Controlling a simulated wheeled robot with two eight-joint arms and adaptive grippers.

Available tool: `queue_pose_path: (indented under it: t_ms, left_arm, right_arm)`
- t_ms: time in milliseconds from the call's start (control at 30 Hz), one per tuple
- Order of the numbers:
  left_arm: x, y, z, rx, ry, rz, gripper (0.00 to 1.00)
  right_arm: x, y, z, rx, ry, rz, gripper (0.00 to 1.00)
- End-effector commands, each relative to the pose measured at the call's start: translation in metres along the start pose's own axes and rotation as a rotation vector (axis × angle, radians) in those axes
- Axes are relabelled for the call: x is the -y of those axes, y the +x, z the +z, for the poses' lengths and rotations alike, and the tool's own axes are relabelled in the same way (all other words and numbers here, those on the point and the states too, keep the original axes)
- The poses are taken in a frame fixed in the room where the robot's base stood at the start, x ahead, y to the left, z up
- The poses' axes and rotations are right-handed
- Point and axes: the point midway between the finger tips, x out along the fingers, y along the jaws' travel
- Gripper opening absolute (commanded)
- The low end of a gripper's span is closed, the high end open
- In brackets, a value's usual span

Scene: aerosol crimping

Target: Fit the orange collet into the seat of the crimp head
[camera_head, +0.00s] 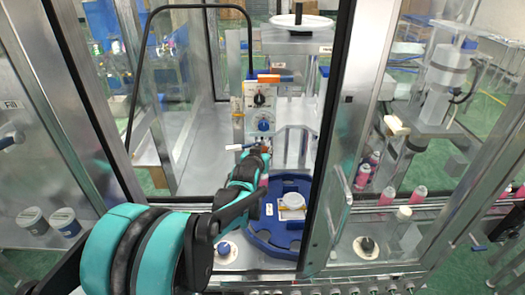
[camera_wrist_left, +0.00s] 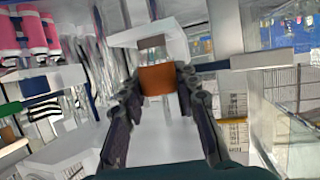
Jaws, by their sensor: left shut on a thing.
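The orange collet (camera_wrist_left: 157,80) sits between the two dark fingers of my left gripper (camera_wrist_left: 157,88) in the left wrist view. The fingers are shut on its sides. A grey metal cylinder (camera_wrist_left: 152,50) under a white bracket (camera_wrist_left: 125,38), apparently the crimp head, shows just beyond the collet and in line with it. I cannot tell whether they touch, and the seat is not visible. In the head view my left gripper (camera_head: 255,160) reaches inside the machine, in front of its control knobs; the collet cannot be made out there. My right gripper is in neither view.
A blue rotary table (camera_head: 262,226) with a white part on it lies below and right of my left arm. A metal door frame (camera_head: 345,120) stands close on the right. Pink bottles (camera_head: 387,196) stand along the right side. Two cups (camera_head: 65,222) sit at left.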

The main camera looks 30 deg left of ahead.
Motion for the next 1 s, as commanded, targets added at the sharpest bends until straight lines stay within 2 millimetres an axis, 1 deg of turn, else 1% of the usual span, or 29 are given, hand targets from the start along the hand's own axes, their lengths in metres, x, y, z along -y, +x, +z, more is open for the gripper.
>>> queue_pose_path:
  t_ms: [100, 133, 200, 733, 867, 1000]
  left_arm:
    - [0.0, 0.001, 0.003, 0.001, 0.0, 0.0, 0.0]
    - [0.0, 0.001, 0.003, 0.001, 0.0, 0.0, 0.39]
    - [0.0, 0.001, 0.002, 0.001, 0.0, 0.0, 0.55]
    - [0.0, 0.001, 0.001, 0.001, 0.0, 0.0, 0.55]
    - [0.0, -0.002, -0.006, 0.001, 0.0, 0.0, 0.55]
    - [0.0, -0.006, -0.02, 0.001, 0.0, 0.0, 0.55]
  right_arm:
    - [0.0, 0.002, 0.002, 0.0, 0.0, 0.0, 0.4]
    - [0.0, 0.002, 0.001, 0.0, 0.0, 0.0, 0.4]
    - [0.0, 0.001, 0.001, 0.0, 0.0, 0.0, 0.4]
    - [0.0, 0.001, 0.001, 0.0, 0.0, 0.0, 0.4]
    - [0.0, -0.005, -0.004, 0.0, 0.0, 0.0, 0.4]
    - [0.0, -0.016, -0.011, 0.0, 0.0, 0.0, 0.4]
